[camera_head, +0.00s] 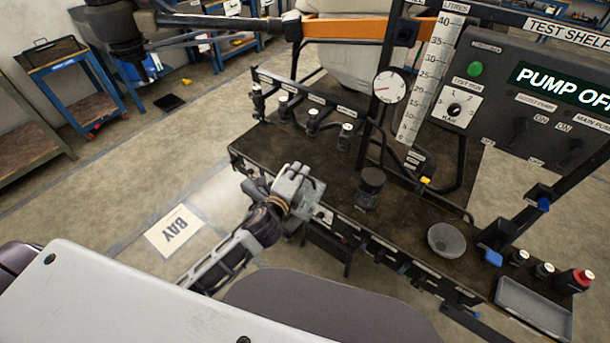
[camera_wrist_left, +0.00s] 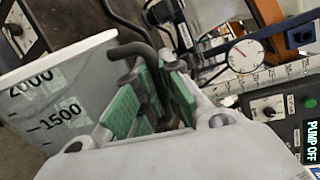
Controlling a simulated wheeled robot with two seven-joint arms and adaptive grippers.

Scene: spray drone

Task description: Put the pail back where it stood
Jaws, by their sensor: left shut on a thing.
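The pail (camera_wrist_left: 62,100) fills the left of the left wrist view. It is a pale, see-through vessel with dark marks reading 2000 and 1500, and it looks tilted in that view. A dark bent handle (camera_wrist_left: 138,50) runs from it to between the green pads of my left gripper (camera_wrist_left: 152,95), which is shut on it. In the head view my left gripper (camera_head: 300,188) is at the near left edge of the dark bench (camera_head: 270,150). I cannot clearly make out the pail there; the gripper and arm hide that spot. My right gripper is not in view.
On the bench stand a dark jar (camera_head: 370,188), a grey bowl (camera_head: 446,240), several small bottles along the back rail, a grey tray (camera_head: 535,308) and a red bottle (camera_head: 574,281). A dial gauge (camera_head: 390,87) and pump panel rise behind. A BAY sign (camera_head: 174,231) lies on the floor.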

